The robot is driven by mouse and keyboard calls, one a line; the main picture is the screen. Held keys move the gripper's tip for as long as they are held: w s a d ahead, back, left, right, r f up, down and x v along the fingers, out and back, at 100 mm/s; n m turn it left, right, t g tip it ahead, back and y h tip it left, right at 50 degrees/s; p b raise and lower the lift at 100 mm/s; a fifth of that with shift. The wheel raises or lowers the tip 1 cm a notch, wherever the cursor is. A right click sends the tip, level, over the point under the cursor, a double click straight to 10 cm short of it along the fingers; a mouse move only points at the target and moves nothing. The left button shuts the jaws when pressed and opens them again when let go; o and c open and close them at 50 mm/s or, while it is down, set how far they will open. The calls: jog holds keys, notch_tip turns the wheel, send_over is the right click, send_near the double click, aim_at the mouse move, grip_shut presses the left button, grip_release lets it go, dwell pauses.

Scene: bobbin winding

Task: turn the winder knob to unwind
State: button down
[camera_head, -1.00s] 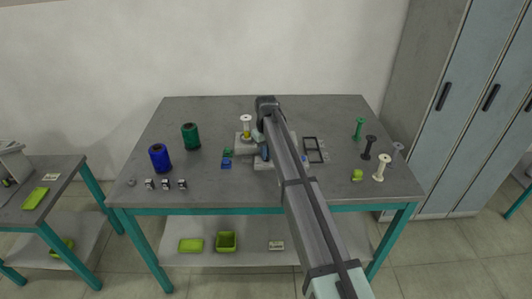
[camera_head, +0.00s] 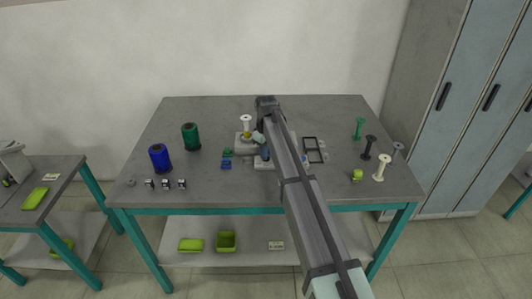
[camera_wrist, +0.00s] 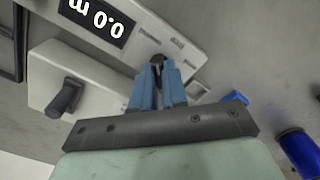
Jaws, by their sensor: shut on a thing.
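The winder (camera_head: 243,141) stands at the middle of the table, with a white bobbin (camera_head: 246,122) upright on it and some yellow at its lower part. My arm hides much of the winder in the head view. In the wrist view, the pale winder body (camera_wrist: 185,37) carries a dark display (camera_wrist: 95,17) that reads 0.0 m upside down. My gripper (camera_wrist: 157,72) has its blue fingers closed around a small dark knob (camera_wrist: 157,59) at the winder's edge. A second dark lever (camera_wrist: 66,98) sits on a pale block at the left.
A blue spool (camera_head: 160,158) and a green spool (camera_head: 191,136) stand at the left. A dark frame (camera_head: 315,150) lies right of my arm. Several empty bobbins, one of them cream (camera_head: 381,168), stand at the right. Small blocks line the front left edge.

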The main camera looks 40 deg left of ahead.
jog(key=shift+a, duration=0.1)
jog(key=c, duration=1.2)
grip_release()
jog(key=shift+o, duration=0.2)
jog(key=shift+r, duration=0.15)
notch_tip(320, 180, up, 14)
jog(key=shift+f, duration=0.2)
